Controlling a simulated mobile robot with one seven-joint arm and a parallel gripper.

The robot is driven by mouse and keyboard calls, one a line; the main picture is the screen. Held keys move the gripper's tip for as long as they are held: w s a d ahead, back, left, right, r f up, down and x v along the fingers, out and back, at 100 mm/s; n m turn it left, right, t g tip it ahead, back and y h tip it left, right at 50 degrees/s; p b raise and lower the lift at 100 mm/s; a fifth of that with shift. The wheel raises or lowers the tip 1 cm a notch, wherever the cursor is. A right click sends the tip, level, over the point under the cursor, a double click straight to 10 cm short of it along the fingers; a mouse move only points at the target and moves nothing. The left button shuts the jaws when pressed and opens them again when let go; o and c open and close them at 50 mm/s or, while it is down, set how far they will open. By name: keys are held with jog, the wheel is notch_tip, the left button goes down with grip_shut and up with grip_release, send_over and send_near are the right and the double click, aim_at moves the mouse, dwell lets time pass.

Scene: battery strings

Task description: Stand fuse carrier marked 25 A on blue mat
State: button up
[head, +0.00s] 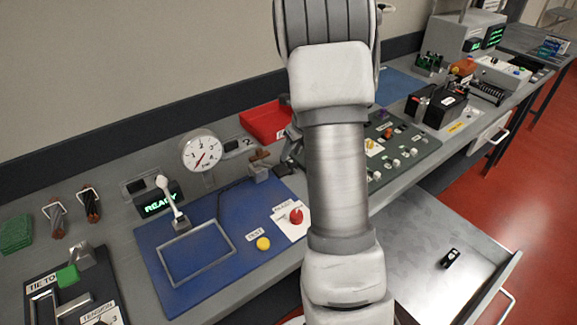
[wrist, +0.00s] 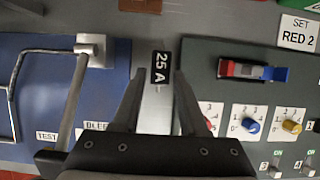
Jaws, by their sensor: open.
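A black block marked 25 A (wrist: 161,68) shows in the wrist view, on or above the grey bench strip between the blue mat and a green panel. My gripper (wrist: 158,82) is open, with one finger on each side of the mark; I cannot tell whether they touch it. The blue mat (wrist: 110,88) lies left of the gripper in the wrist view. In the head view a large blue mat (head: 205,212) lies on the bench, left of my arm. My arm hides the marked block in the head view.
The mat carries a lever (head: 172,200), a metal frame (head: 160,262), a yellow button (head: 263,243) and a red knob (head: 296,216). A smaller blue mat (head: 392,86) lies farther back. An open drawer (head: 420,240) holds a small black item (head: 451,258). The green panel (wrist: 210,120) has knobs.

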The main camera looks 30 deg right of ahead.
aim_at(288, 160)
jog(key=x, duration=0.5)
jog(key=shift+s+f+b, duration=0.1)
jog(key=shift+b, duration=0.3)
grip_shut()
